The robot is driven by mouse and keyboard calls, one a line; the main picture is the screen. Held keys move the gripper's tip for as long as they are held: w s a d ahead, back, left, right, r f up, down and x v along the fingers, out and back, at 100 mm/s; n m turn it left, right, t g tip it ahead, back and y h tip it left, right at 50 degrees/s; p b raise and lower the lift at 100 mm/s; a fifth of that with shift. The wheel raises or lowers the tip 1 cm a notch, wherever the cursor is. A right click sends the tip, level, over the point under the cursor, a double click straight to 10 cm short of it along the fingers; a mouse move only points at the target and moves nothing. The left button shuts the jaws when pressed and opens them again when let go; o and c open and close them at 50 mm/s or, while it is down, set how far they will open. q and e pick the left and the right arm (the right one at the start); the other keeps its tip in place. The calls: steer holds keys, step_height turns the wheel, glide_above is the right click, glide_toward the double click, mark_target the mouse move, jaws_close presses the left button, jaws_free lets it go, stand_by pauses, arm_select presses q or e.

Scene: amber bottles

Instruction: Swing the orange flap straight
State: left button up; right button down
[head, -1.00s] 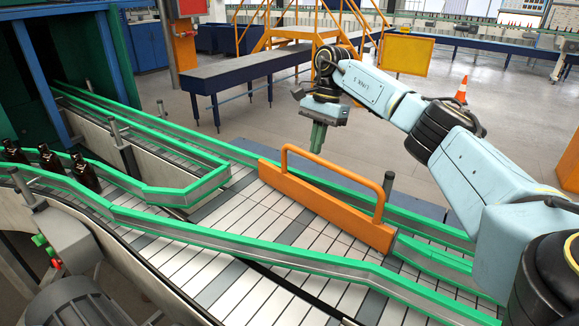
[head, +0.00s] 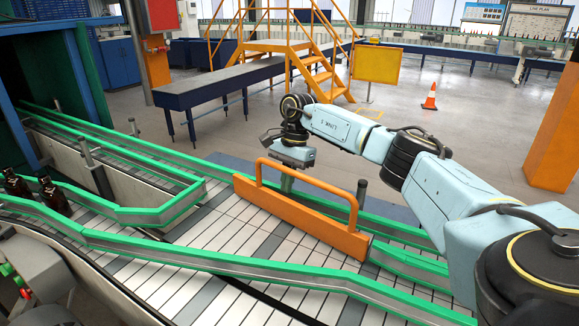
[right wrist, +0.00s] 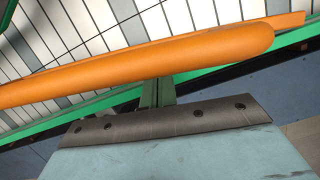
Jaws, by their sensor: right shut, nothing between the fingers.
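The orange flap (head: 300,217) is an upright panel with a raised bar handle (head: 308,187). It stands slantwise over the white slatted conveyor (head: 215,243), its right end by a dark post (head: 360,193) at the far green rail. My right gripper (head: 287,186) points down just behind the handle, near its left part, with the fingers partly hidden by the bar. In the right wrist view the orange bar (right wrist: 130,66) crosses in front of my shut, empty green fingers (right wrist: 158,92); I cannot tell whether they touch it. My left gripper is not in view.
Green guide rails (head: 250,265) border the conveyor lanes. Brown bottles (head: 52,194) stand in the lane at the left. A blue conveyor table (head: 220,88), yellow steps (head: 290,55) and an orange cone (head: 430,97) stand beyond. The slats around the flap are clear of bottles.

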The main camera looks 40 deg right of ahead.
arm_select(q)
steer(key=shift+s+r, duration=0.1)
arm_select(e)
steer(key=shift+x, duration=1.3)
steer(key=a+n, duration=0.2)
steer(key=a, duration=0.2)
steer(key=shift+s+a, duration=0.1)
steer(key=shift+a, duration=0.25)
steer(key=shift+s+a+g, duration=0.1)
steer(key=shift+a+g, duration=0.15)
steer(key=shift+g, duration=0.05)
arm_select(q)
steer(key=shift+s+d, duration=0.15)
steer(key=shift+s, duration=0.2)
arm_select(e)
steer(key=shift+f, duration=0.1)
